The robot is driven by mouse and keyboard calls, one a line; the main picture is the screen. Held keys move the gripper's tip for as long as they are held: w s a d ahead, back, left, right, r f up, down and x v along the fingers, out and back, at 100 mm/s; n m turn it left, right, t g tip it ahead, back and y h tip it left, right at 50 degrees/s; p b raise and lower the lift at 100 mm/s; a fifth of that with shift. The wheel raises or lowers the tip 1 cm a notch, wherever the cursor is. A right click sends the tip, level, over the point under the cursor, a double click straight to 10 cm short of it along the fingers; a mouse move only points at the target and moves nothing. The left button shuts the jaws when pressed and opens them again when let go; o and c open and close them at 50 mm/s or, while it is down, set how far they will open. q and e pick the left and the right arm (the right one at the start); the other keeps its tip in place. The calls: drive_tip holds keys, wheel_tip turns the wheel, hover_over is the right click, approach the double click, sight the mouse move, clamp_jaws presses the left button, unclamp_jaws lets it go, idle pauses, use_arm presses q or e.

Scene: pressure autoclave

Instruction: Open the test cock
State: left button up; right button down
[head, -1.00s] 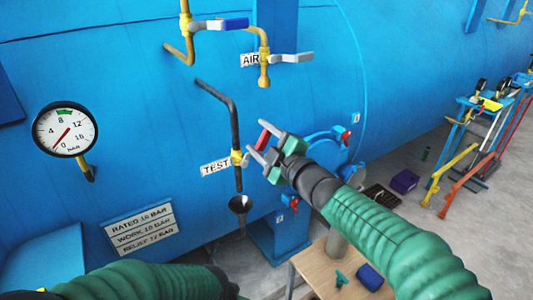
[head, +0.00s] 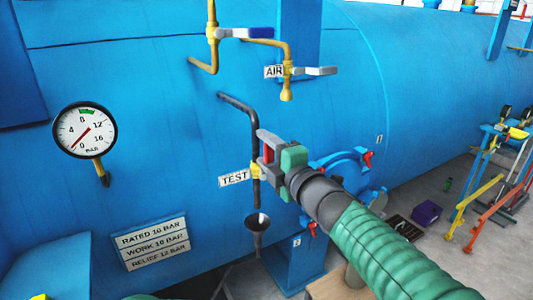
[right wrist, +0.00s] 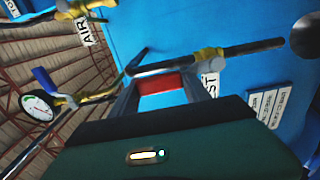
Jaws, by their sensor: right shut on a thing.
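The test cock's yellow body (head: 256,171) sits on a dark pipe (head: 243,104) beside the TEST label (head: 234,178). Its red lever (head: 267,153) points up. My right gripper (head: 268,151) is shut on this red lever, with one finger on either side. In the right wrist view the red lever (right wrist: 160,83) lies between the two fingers, and the yellow cock body (right wrist: 205,60) is just beyond. My left gripper is out of view.
A funnel (head: 257,222) hangs below the cock. The AIR valve with a grey lever (head: 314,71) and a blue-handled valve (head: 250,33) are above. Red-handled blue fittings (head: 345,160) lie right of my gripper.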

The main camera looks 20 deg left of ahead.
drive_tip(key=shift+s+a+f, duration=0.1)
drive_tip(key=shift+a+f, duration=0.1)
drive_tip(key=shift+f, duration=0.35)
drive_tip(key=c, duration=0.8)
unclamp_jaws()
drive_tip(key=shift+s+d+r, duration=0.1)
drive_tip(key=shift+s+r, duration=0.15)
drive_tip(key=shift+r, duration=0.05)
drive_tip(key=shift+w, duration=0.1)
drive_tip(key=shift+s+d, duration=0.2)
drive_tip(key=shift+d, duration=0.2)
drive_tip(key=b+v, duration=0.2)
drive_tip(key=v, duration=1.4)
